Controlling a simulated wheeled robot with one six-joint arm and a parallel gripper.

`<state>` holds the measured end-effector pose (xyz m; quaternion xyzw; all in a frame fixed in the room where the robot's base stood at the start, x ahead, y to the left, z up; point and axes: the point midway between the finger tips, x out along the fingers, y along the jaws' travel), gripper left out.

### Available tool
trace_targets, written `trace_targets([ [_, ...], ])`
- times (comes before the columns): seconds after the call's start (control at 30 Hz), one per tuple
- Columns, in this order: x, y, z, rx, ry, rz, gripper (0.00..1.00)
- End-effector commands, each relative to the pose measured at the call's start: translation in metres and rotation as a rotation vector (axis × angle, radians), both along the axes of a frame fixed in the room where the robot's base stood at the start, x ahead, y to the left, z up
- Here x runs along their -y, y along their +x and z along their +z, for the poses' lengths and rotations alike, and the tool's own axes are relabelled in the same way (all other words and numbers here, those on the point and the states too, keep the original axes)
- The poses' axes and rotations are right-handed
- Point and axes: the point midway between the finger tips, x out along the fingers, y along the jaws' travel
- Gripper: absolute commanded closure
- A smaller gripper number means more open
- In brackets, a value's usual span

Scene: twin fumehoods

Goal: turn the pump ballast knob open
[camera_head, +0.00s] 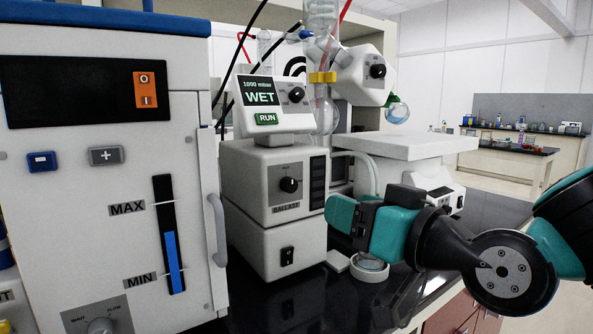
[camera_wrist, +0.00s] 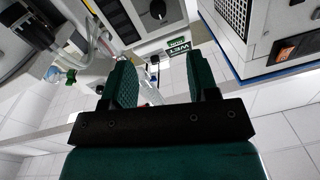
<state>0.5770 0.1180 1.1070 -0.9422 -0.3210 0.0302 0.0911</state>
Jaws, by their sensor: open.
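The ballast knob (camera_head: 289,184) is a round black knob on the white pump's grey front panel, above the BALLAST label (camera_head: 286,207). In the wrist view, which is upside down, a black knob (camera_wrist: 158,9) that looks like it shows at the top, beyond the fingers. My gripper (camera_head: 336,212), with teal fingers, is to the right of the pump in the head view, slightly lower than the knob and apart from it. In the wrist view my gripper (camera_wrist: 163,68) is open, with nothing between the fingers.
A controller (camera_head: 273,104) reading WET sits on top of the pump. A tall white unit (camera_head: 100,180) with a handle stands at the left. Glassware (camera_head: 322,100) and a white raised block (camera_head: 405,147) are behind.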

Motion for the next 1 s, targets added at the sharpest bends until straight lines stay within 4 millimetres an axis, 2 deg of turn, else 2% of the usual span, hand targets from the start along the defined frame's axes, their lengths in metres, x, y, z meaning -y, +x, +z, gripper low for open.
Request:
trace_targets([
  [0.03,-0.003,0.004,0.007,-0.009,-0.002,0.001,0.46],
  [0.57,-0.026,0.038,0.004,-0.011,0.001,-0.010,0.46],
  [0.8,-0.053,0.073,0.008,-0.007,0.002,-0.009,0.46],
  [1.0,-0.070,0.095,0.005,-0.006,0.001,-0.010,0.46],
])
